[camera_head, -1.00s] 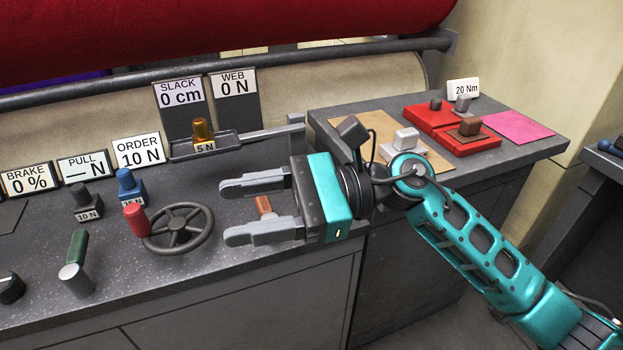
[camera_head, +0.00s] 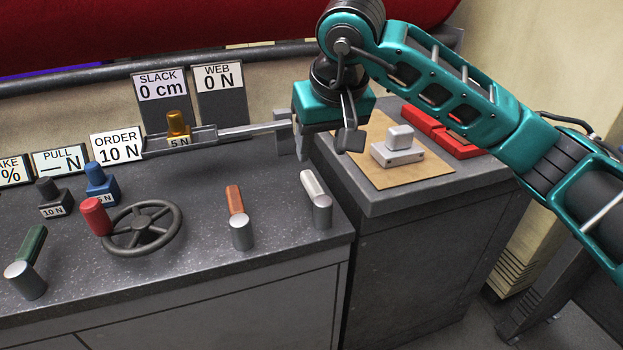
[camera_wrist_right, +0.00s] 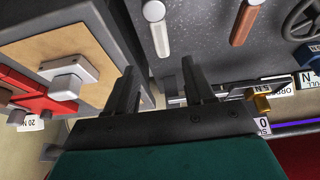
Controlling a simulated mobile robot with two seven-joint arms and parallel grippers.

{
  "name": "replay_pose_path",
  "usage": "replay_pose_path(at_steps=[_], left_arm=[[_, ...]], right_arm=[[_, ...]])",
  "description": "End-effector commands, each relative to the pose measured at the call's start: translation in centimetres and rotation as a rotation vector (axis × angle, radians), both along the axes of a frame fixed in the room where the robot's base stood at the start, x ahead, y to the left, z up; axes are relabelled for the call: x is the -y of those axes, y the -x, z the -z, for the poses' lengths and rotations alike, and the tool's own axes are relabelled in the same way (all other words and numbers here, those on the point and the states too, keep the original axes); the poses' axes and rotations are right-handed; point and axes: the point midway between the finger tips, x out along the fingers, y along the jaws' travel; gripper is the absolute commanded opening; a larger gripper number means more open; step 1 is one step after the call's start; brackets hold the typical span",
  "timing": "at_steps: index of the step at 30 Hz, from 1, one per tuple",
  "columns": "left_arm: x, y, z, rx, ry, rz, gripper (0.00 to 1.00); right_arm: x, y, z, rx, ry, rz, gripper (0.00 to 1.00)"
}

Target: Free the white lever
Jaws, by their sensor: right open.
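The white lever (camera_head: 312,185) stands on a short metal post near the right end of the dark console top. It also shows at the top of the right wrist view (camera_wrist_right: 154,14). My right gripper (camera_head: 303,148) is behind the lever, close to the end bracket of the rail, with its fingers partly hidden in the head view. In the right wrist view my right gripper (camera_wrist_right: 159,70) is open, with nothing between its fingers. It is apart from the lever. My left gripper is not in view.
An orange-brown lever (camera_head: 236,201), a handwheel (camera_head: 142,229) and a green lever (camera_head: 33,246) stand left of the white lever. A rail (camera_head: 250,130) carries a brass 5 N weight (camera_head: 178,123). A grey-white weight (camera_head: 398,150) sits on a tan mat (camera_head: 384,182) on the right cabinet.

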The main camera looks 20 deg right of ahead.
Motion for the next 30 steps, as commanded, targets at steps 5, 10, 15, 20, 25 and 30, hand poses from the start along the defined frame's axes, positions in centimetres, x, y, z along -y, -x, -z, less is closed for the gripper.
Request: replay_pose_path(at_steps=[5,10,15,20,25,30], left_arm=[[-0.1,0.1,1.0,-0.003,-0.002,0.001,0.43],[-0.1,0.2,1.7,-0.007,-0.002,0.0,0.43],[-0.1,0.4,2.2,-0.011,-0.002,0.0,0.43],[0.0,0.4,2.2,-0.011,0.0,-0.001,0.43],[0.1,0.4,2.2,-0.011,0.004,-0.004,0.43],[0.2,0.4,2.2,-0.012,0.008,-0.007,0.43]], right_arm=[[-0.1,-1.4,4.0,-0.007,-0.004,0.0,0.53],[-0.2,-2.7,6.9,-0.005,-0.005,0.0,0.53],[-0.2,-3.5,8.7,-0.003,-0.004,0.0,0.53],[-0.2,-3.8,9.2,-0.001,-0.005,-0.001,0.53],[-0.2,-3.8,9.2,0.0,-0.005,-0.001,0.53],[-0.2,-3.8,9.2,-0.001,-0.005,-0.001,0.45]])
